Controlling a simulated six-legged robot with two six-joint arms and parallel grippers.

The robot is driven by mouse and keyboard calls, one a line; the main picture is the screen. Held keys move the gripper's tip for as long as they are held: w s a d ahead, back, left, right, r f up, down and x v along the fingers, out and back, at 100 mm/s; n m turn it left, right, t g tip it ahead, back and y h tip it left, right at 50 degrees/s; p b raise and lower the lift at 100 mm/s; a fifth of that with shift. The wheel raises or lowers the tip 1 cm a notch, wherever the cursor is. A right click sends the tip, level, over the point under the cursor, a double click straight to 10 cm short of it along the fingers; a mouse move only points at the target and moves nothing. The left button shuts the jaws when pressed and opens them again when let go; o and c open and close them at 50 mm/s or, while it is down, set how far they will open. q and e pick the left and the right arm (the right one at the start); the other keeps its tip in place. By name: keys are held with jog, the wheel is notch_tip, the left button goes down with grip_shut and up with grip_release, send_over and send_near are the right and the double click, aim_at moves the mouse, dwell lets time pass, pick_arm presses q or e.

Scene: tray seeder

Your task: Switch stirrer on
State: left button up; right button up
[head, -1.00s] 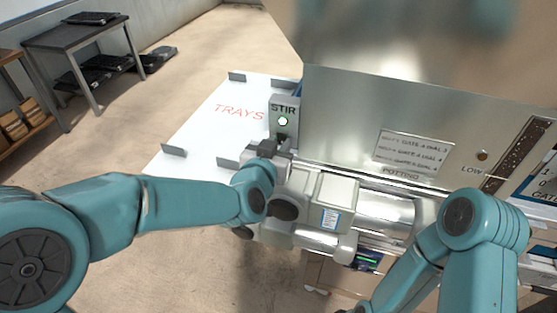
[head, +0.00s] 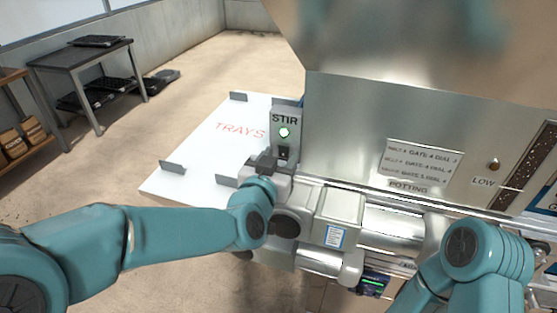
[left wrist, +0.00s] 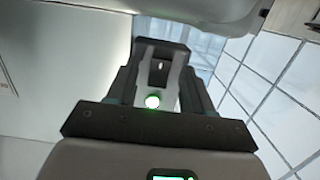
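The grey STIR box (head: 285,120) stands at the right edge of the white tray table in the head view. Its round lamp glows green, and a small black switch (head: 284,152) sits below it. My left gripper (head: 264,162) is just below and left of the switch, with a small gap visible in the picture; contact cannot be judged. In the left wrist view the green lamp (left wrist: 152,102) and the dark switch area (left wrist: 160,70) show between my dark fingers. Whether the fingertips meet is unclear. My right arm is at the right; its gripper is out of view.
The white table marked TRAYS (head: 205,140) has low grey brackets and is otherwise clear. A large metal hopper panel (head: 350,115) with a label rises right of the STIR box. Machine parts and a small lit display (head: 372,284) lie below it.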

pick_arm(q)
jog(key=shift+s, duration=0.1)
jog(key=b+v, duration=0.1)
jog(key=v, duration=1.5)
jog(key=shift+s+a, duration=0.1)
jog(key=shift+a, duration=0.05)
